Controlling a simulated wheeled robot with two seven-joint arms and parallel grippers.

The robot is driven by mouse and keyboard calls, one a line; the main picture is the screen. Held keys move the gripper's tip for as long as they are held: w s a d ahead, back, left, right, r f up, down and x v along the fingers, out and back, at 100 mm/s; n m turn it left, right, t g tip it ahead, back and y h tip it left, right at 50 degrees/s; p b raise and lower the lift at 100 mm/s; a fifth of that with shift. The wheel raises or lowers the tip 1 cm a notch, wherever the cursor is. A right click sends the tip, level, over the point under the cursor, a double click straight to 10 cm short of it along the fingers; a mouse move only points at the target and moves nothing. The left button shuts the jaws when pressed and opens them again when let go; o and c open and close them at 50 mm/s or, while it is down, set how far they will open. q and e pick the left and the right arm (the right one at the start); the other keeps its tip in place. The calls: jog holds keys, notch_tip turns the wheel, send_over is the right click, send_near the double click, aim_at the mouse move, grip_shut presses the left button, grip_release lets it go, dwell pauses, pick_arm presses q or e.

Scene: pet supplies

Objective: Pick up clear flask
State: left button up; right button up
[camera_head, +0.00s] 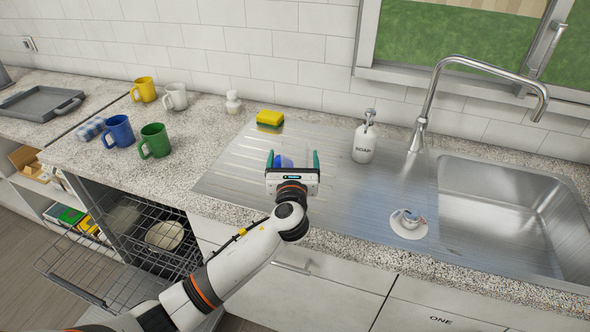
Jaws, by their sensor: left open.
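My left gripper (293,158) is over the ribbed drainboard of the sink, left of the soap bottle. Its two green fingertips are apart, so it is open. A small blue thing (283,161) shows between the fingers. It is partly hidden by the gripper body, and I cannot tell what it is or whether the fingers touch it. I see no thing that is clearly a clear flask. My right gripper is not in view.
A yellow sponge (270,118) and a soap bottle (364,142) stand behind the gripper. A cup (407,218) on a saucer is to the right, beside the sink basin (505,215). Several mugs stand on the left counter. An open dishwasher rack (120,262) is below.

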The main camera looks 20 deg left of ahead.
aim_at(295, 143)
pick_arm(q)
jog(key=shift+w+a+r, duration=0.1)
jog(key=shift+w+r, duration=0.05)
jog(key=shift+w, duration=0.45)
jog(key=p+x, duration=0.1)
jog(key=x, duration=0.3)
jog(key=shift+w, duration=0.15)
jog(key=c, duration=1.4)
